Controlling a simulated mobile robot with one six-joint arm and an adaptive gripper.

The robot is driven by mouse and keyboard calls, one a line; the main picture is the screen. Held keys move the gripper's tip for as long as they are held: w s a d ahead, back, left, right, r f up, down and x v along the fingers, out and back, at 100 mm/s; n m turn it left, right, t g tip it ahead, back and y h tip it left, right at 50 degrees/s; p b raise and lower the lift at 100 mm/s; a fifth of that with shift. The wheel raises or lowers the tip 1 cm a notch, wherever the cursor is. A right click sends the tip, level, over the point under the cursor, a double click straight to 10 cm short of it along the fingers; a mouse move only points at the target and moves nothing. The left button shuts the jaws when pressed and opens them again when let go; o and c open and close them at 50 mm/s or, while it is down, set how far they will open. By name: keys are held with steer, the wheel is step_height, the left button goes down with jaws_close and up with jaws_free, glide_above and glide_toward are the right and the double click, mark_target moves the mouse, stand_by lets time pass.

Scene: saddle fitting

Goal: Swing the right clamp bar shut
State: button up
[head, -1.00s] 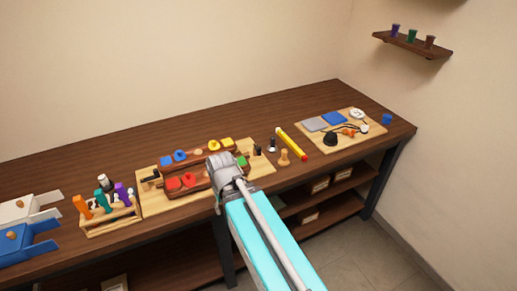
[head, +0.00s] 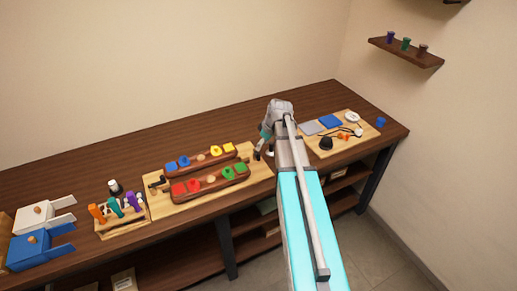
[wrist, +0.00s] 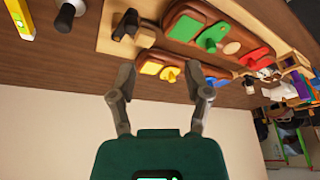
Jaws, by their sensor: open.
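The board (head: 222,190) carries two brown saddle blocks, a rear one (head: 195,160) and a front one (head: 208,187), with coloured pieces in them. The dark right clamp (wrist: 130,28) is at the board's right end in the wrist view; its bar points away from the blocks as far as I can tell. In the head view my gripper and wrist crowd this clamp, and its bar is unclear. My gripper (wrist: 161,68) is open and empty, its fingers apart, beside the rear block's yellow pieces. The left clamp (head: 157,184) is at the board's left end.
A dark-handled tool (wrist: 68,14) and a yellow level (wrist: 20,18) are near the clamp. A tool rack (head: 122,215) and blue and white boxes (head: 40,248) stand at left. A second board (head: 350,143) with parts lies at right. The table behind the blocks is clear.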

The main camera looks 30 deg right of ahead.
mark_target(258, 154)
steer(key=shift+n+t, duration=0.3)
steer(key=shift+n, duration=0.1)
steer(key=d, duration=0.1)
steer(key=w+d+r, duration=0.1)
steer(key=d+r, duration=0.1)
steer(key=d, duration=0.1)
steer(key=shift+w+p, duration=0.2)
steer(key=shift+p, duration=0.2)
steer(key=shift+f, duration=0.25)
steer(key=b+x, duration=1.2)
steer(key=x, duration=0.1)
steer(key=shift+f+b, duration=0.2)
steer(key=shift+b, duration=0.2)
jaws_close()
